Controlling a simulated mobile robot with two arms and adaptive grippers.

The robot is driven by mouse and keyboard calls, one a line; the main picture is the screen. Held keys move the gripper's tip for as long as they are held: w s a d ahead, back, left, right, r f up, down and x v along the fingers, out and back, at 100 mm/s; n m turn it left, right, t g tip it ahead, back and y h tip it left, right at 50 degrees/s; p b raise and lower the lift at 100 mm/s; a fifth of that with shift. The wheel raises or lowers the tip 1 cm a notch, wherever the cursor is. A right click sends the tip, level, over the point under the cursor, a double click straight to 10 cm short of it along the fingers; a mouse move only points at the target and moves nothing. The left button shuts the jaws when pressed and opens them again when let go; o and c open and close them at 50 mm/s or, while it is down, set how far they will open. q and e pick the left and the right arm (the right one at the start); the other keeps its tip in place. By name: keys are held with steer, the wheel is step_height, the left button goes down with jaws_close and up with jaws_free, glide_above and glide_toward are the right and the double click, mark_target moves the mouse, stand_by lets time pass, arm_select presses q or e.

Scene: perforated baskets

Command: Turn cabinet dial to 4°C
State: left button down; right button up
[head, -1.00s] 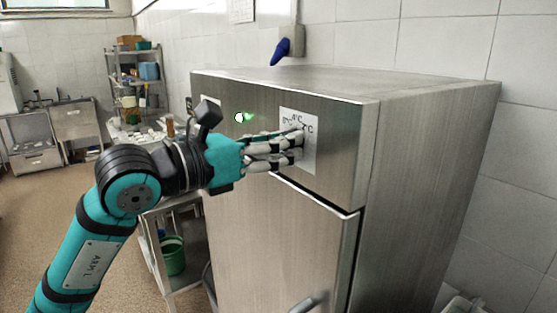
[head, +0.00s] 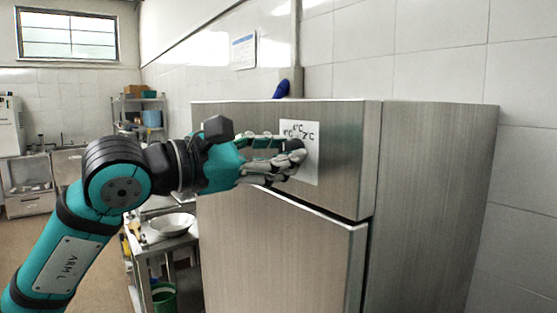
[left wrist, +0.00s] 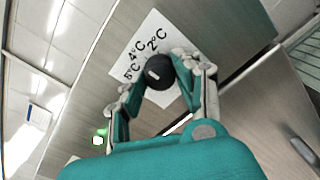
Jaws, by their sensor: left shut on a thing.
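The metal cabinet (head: 345,150) stands upright with a white label (head: 312,162) on its upper front. In the left wrist view the label (left wrist: 157,24) shows 4°C in the middle, 2°C to the right and a third, less clear mark at left. The round black dial (left wrist: 159,70) sits below these marks, with a small white mark on its face. I cannot tell which figure the white mark points to. My left gripper (head: 296,153) is shut on the dial, its fingers on either side; they hide the dial in the head view.
A green light (left wrist: 98,139) glows on the cabinet front beside my left gripper. A metal side table (head: 165,242) with a white bowl (head: 172,223) stands left of the cabinet. A green bucket (head: 163,298) is below. The tiled wall is close behind.

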stand_by(0.3)
arm_select(q)
steer(key=c, duration=0.9)
jaws_free()
steer(key=shift+c, duration=0.2)
steer(key=v, duration=1.2)
